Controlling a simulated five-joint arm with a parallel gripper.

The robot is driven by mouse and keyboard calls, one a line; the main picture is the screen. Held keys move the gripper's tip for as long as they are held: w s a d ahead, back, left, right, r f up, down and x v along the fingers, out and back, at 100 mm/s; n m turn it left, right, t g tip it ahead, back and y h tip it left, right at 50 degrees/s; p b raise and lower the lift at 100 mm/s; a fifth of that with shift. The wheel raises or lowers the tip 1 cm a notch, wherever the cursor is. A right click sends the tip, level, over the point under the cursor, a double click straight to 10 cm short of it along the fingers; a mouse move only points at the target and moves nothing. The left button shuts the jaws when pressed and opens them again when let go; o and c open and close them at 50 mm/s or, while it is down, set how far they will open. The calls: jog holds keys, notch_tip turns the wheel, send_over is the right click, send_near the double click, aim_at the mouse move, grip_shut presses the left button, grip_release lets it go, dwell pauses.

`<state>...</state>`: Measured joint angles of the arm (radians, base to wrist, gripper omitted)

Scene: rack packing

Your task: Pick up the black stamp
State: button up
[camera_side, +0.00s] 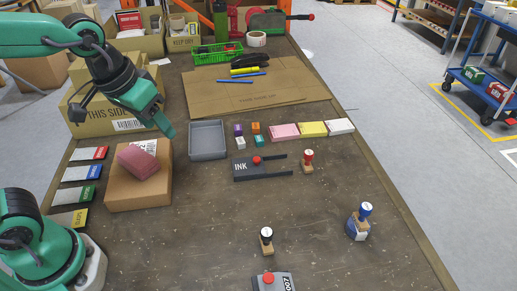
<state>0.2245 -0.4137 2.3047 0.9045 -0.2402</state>
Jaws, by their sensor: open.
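The black stamp (266,241) stands upright on the brown table in the lower middle of the side view. It has a dark round knob with a pale top label and a wooden base. My gripper (164,122) is at the upper left, above and beyond the cardboard box with the pink block. It is open, with nothing seen between its jaws, and is far from the black stamp. A red stamp (308,161) stands farther back, and a blue stamp (359,222) stands to the right of the black one.
A grey device with a red button (271,281) sits just in front of the black stamp. The ink pad (260,168) and grey tray (207,140) lie behind it. A pink block (139,162) rests on a cardboard box (124,189). Table around the black stamp is mostly clear.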

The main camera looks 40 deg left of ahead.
jog(key=w+d+f+g, duration=0.1)
jog(key=w+d+f, duration=0.15)
jog(key=d, duration=0.45)
jog(key=w+d+f+g, duration=0.1)
jog(key=w+d+f, duration=0.15)
jog(key=d, duration=0.35)
jog(key=g, duration=0.2)
send_over(267, 231)
jog(key=shift+y, duration=0.4)
jog(key=f, duration=0.8)
jog(key=shift+s+d+f, duration=0.1)
jog(key=shift+d+f, duration=0.15)
jog(key=shift+f, duration=1.35)
jog(key=shift+a+f, duration=0.1)
jog(key=shift+a+f, duration=0.15)
jog(key=shift+f, duration=2.35)
jog(key=c, duration=1.1)
